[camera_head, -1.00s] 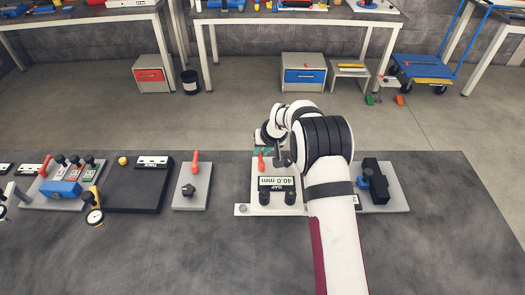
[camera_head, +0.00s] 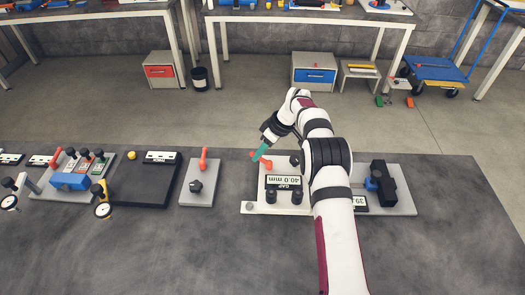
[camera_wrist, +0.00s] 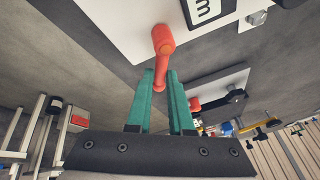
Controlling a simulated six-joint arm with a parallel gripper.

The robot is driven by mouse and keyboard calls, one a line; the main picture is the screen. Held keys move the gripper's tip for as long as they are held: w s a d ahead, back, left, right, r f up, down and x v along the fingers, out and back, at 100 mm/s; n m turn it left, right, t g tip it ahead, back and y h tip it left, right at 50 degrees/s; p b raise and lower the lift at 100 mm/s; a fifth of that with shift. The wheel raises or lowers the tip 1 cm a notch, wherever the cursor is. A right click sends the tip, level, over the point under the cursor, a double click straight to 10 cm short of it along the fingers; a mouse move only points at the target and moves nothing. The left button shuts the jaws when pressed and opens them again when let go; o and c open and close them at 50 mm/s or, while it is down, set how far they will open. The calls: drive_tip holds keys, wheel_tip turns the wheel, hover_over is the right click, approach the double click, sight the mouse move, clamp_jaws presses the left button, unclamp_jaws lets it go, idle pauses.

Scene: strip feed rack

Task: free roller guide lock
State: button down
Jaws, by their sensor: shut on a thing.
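The roller guide lock looks like a red lever (camera_head: 262,161) at the back left of a white plate (camera_head: 262,208) with a GAP display (camera_head: 284,188) reading 40.0 mm. My gripper (camera_head: 262,152) has green fingers and reaches the lever from behind. In the wrist view the red lever (camera_wrist: 163,42) comes down between the two green fingertips (camera_wrist: 161,80). The fingers are shut on its free end, and its round pivot end sits at the white plate. In the head view the fingers partly hide the lever's tip.
A second red lever (camera_head: 203,158) stands on a grey plate to the left. Black and blue blocks (camera_head: 380,184) stand on the plate at right, partly behind my arm. Further left are a black tray (camera_head: 146,190) and a blue block (camera_head: 70,181).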

drive_tip(key=shift+s+a+n+g, duration=0.15)
drive_tip(key=shift+s+n+g, duration=0.2)
drive_tip(key=shift+n, duration=0.65)
drive_tip(key=shift+s+a+n+g, duration=0.15)
drive_tip(key=shift+n+g, duration=0.3)
drive_tip(key=shift+n, duration=0.55)
drive_tip(key=shift+s, duration=0.1)
drive_tip(key=c, duration=0.8)
unclamp_jaws()
drive_tip(key=shift+r, duration=0.1)
drive_tip(key=r, duration=0.2)
drive_tip(key=d+r, duration=0.1)
drive_tip(key=r, duration=0.1)
drive_tip(key=shift+r, duration=0.25)
drive_tip(key=s+d+r, duration=0.3)
drive_tip(key=d+r, duration=0.3)
drive_tip(key=d, duration=0.4)
drive_tip(key=shift+s+r, duration=0.15)
